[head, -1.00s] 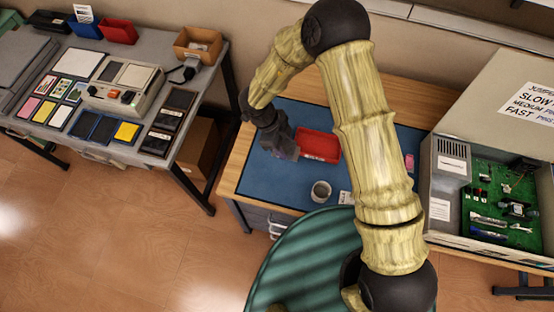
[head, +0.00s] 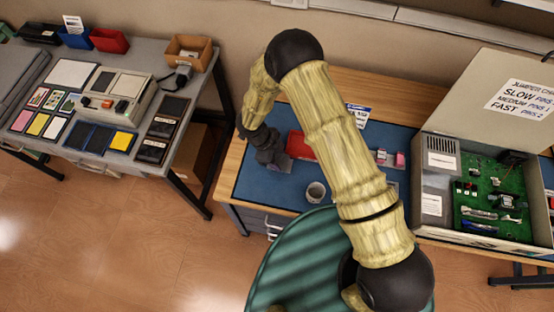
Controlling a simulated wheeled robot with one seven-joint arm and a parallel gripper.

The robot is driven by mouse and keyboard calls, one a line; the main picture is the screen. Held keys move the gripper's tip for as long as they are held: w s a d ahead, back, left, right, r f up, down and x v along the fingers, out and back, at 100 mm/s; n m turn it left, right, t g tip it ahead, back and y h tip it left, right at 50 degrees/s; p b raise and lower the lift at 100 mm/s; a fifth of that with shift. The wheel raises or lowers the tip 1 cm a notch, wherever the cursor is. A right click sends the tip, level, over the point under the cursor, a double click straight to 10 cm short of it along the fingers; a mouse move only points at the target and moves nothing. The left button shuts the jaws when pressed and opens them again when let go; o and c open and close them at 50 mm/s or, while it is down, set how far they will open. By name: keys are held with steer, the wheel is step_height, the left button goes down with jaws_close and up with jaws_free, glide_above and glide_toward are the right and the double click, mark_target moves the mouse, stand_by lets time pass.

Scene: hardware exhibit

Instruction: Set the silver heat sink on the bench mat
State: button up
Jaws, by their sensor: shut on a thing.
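The blue bench mat (head: 257,187) lies on the wooden bench in the middle of the head view. My gripper (head: 278,161) is over the mat's left part, beside the red tray (head: 300,146). It is shut on a small grey thing (head: 284,165), which looks like the silver heat sink. The fingers and my arm hide most of it. I cannot tell whether it touches the mat.
A grey cup (head: 316,192) stands near the mat's front edge. Small pink and grey pieces (head: 390,158) and a card (head: 358,114) lie right of my arm. An open case with a green board (head: 490,200) is at right. The mat's front left is clear.

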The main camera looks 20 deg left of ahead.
mark_target(277, 161)
steer(key=shift+f, duration=1.35)
steer(key=shift+f, duration=0.15)
steer(key=o, duration=0.5)
steer(key=b+v, duration=0.3)
steer(key=v, duration=0.9)
